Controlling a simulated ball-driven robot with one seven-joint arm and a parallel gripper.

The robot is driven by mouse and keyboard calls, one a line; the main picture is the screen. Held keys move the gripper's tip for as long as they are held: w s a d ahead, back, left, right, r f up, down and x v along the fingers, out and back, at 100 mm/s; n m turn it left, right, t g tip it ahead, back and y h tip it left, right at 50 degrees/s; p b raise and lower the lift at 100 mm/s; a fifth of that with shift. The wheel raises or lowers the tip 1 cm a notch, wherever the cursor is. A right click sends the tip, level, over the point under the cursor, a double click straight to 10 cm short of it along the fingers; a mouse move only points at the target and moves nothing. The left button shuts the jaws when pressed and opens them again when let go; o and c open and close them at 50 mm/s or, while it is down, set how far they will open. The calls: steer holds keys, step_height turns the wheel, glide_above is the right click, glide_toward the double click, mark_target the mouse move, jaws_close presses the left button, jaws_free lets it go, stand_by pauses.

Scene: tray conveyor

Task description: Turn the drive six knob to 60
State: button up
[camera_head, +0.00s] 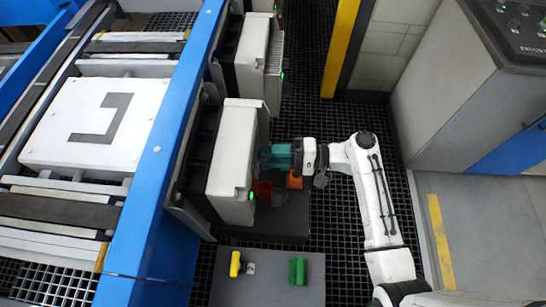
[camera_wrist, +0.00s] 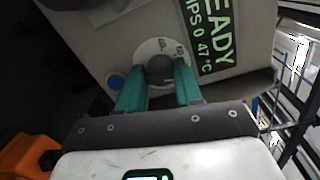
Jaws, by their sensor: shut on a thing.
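In the wrist view, a round dark grey knob (camera_wrist: 160,69) sits on a pale dial with small markings along its upper edge, too small to read surely. My gripper (camera_wrist: 159,78) has its two teal fingers on either side of the knob, shut on it. In the head view, my gripper (camera_head: 277,156) reaches left to the side of a white drive unit (camera_head: 229,165); the knob is hidden there. I cannot read a drive number.
Beside the dial are a blue button (camera_wrist: 115,82) and a display (camera_wrist: 209,42) with green text. An orange thing (camera_head: 295,181) and a red thing (camera_head: 262,189) are below my gripper. A blue conveyor rail (camera_head: 160,150) runs left; dark grating lies right.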

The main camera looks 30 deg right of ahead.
steer(key=shift+n+b, duration=2.35)
steer(key=shift+n, duration=0.75)
steer(key=o, duration=1)
steer(key=b+v, duration=0.1)
steer(key=v, duration=0.9)
steer(key=shift+s+d+b, duration=0.2)
steer(key=shift+s+b, duration=0.1)
steer(key=shift+s, duration=0.1)
